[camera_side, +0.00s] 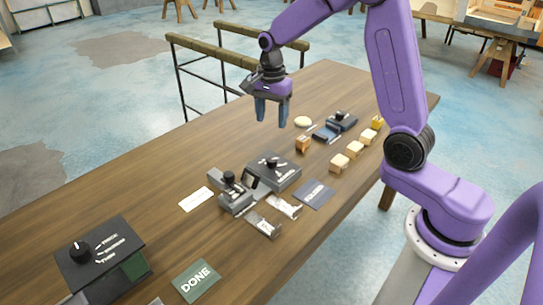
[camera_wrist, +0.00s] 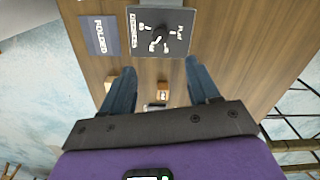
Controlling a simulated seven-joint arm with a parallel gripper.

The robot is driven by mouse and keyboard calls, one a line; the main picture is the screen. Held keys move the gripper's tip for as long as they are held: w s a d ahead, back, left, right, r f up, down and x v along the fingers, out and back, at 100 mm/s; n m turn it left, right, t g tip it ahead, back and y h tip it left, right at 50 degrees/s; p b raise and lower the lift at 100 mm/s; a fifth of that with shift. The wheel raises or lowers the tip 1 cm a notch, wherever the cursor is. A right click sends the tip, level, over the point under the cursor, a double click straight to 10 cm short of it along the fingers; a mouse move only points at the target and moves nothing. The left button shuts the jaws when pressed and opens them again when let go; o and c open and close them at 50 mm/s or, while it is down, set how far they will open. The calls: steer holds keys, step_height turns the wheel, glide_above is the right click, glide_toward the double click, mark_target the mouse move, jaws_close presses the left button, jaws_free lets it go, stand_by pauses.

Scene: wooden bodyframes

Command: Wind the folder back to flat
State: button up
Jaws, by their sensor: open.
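The likely folder is a dark grey box (camera_side: 283,178) with a black knob (camera_side: 272,161) on top, in the middle of the table. In the wrist view it is the dark panel (camera_wrist: 176,18) at the top, with its knob (camera_wrist: 158,38) and white markings around it, one seeming to read FLAT. The knob's exact setting is too small to tell. A dark blue card (camera_side: 314,194) lies beside the box; in the wrist view this card (camera_wrist: 99,36) reads FOLDED. My gripper (camera_side: 271,117) is open and empty, in the air above the table, beyond the box; its fingers (camera_wrist: 160,70) point down.
A smaller grey knob unit (camera_side: 236,201) stands left of the box, with two packets (camera_side: 270,220) in front. A black knob box (camera_side: 98,252) and DONE card (camera_side: 196,281) are at near left. Wooden blocks (camera_side: 353,150) and a blue unit (camera_side: 325,132) lie at right.

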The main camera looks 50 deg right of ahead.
mark_target(271, 160)
step_height(271, 160, down, 14)
stand_by(0.5)
steer(key=c, duration=1)
